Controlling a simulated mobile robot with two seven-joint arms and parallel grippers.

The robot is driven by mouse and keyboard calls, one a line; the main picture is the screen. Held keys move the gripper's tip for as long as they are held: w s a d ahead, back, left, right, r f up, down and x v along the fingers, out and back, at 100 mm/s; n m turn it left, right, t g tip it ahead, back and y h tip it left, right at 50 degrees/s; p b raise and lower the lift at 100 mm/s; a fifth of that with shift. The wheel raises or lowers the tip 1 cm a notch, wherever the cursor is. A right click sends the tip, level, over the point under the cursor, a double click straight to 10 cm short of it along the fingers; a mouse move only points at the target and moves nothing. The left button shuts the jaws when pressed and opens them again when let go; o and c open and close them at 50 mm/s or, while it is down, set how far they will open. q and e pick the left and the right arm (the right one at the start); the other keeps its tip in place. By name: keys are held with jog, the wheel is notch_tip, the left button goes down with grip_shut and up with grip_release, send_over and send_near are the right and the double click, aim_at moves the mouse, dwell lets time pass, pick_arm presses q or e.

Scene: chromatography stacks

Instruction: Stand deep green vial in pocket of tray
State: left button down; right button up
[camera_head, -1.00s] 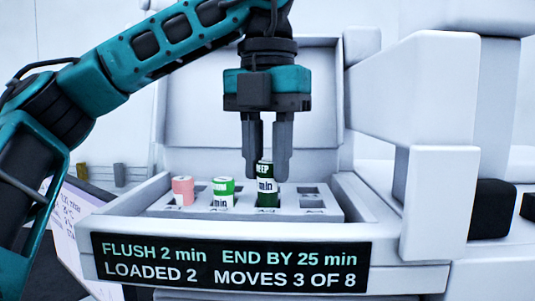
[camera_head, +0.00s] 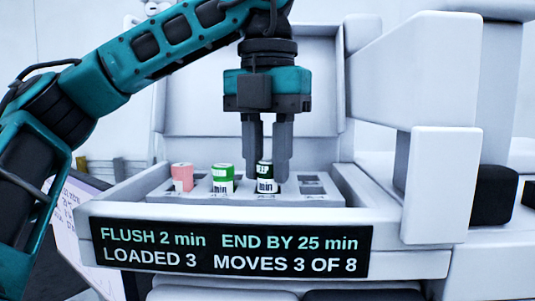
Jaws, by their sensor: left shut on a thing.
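The deep green vial (camera_head: 265,183) stands upright in a pocket of the white tray (camera_head: 330,200), third from the left. My left gripper (camera_head: 265,177) points straight down with one finger on each side of the vial and is shut on its upper part. A pink vial (camera_head: 182,178) and a lighter green vial (camera_head: 223,180) stand upright in the two pockets to the left. The pocket to the right of the deep green vial is empty. The vial's lower end is hidden in the tray. My right gripper is not in view.
The tray lies in an open white drawer whose front bears a display (camera_head: 231,249) reading "LOADED 3" and "MOVES 3 OF 8". A raised white panel stands behind the tray. White blocky housings (camera_head: 438,185) rise at the right. A written sheet (camera_head: 80,215) lies at the left.

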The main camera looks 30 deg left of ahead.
pick_arm(q)
jog(key=shift+c, duration=2)
grip_release()
notch_tip(320, 180, up, 3)
jog(key=p, duration=0.3)
jog(key=shift+f, duration=0.1)
jog(key=shift+r, duration=2.15)
